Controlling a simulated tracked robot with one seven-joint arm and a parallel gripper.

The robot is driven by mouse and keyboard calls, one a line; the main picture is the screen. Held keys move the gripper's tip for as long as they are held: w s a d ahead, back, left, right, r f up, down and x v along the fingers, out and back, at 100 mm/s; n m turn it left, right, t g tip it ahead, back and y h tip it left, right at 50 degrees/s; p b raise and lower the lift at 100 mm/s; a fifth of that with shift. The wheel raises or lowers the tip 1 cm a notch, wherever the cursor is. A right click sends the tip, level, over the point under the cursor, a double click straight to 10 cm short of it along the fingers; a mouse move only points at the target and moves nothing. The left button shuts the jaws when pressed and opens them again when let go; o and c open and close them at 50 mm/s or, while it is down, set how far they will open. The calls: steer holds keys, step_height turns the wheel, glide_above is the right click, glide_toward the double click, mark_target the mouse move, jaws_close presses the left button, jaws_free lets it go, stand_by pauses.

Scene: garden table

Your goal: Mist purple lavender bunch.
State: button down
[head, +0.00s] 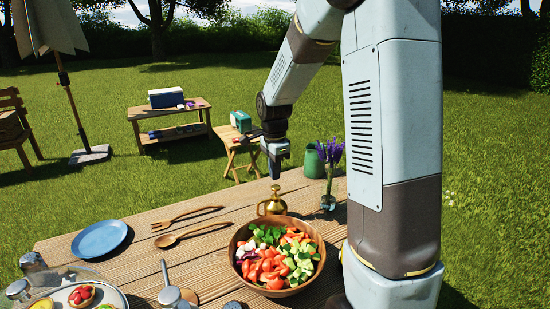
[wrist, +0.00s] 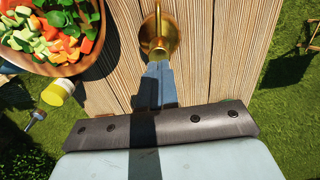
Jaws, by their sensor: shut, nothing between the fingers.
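The purple lavender bunch (head: 330,152) stands upright in a small clear vase (head: 328,201) near the table's far right edge. A brass mister (head: 271,206) stands upright on the table, left of the vase and just behind the salad bowl. It also shows in the wrist view (wrist: 159,36), just beyond my fingertips. My gripper (head: 277,174) is shut and empty, pointing down above the mister; its fingers show in the wrist view (wrist: 157,68). The lavender is not in the wrist view. I cannot tell the exact gap between fingertips and mister.
A wooden salad bowl (head: 242,275) sits in front of the mister. A green jug (head: 313,164) is behind the lavender. A wooden fork (head: 186,220), a wooden spoon (head: 193,234) and a blue plate (head: 99,239) lie left. My arm blocks the right side.

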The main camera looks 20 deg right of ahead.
mark_target(275, 187)
steer(key=shift+f, duration=1.5)
steer(key=shift+s+f, duration=0.1)
steer(key=shift+f, duration=1.3)
step_height(275, 187, up, 14)
steer(key=shift+r, duration=0.1)
